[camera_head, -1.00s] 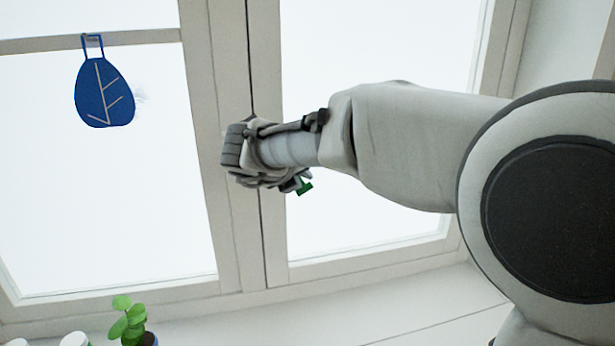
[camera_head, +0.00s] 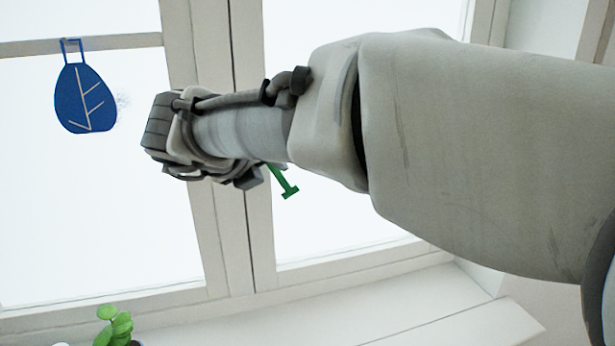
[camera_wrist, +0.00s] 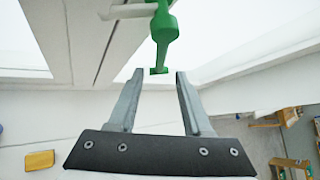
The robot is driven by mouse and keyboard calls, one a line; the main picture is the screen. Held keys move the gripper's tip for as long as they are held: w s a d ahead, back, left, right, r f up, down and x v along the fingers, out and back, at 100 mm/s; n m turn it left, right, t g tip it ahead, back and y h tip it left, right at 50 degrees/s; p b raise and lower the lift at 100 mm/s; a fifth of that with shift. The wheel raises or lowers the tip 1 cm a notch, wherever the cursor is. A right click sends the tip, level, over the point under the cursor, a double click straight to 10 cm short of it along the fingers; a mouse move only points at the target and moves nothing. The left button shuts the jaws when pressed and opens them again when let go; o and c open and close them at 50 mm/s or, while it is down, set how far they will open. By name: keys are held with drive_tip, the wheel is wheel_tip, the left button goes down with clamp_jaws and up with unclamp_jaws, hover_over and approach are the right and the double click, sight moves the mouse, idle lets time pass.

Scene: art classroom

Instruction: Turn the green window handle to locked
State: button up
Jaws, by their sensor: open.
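The green window handle (camera_wrist: 164,30) shows at the top centre of the wrist view, fixed on the window frame. Its lever ends in a small crosspiece just ahead of and between my fingertips. My gripper (camera_wrist: 159,82) is open, with one finger on each side of the lever's line. I see no clear contact. In the head view, the lower end of the handle (camera_head: 287,185) sticks out below my wrist, slanting down to the right. The rest of the handle and my fingertips are hidden behind my arm there.
The white window frame (camera_head: 240,220) stands behind my arm, with bright panes on both sides. A blue leaf-shaped ornament (camera_head: 84,97) hangs at upper left. A green plant (camera_head: 114,325) stands on the sill at lower left. Wooden furniture (camera_wrist: 288,115) is far off at right.

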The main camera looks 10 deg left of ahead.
drive_tip(key=v, duration=0.6)
drive_tip(key=shift+s+r, duration=0.25)
drive_tip(key=shift+s, duration=0.1)
drive_tip(key=shift+c, duration=0.3)
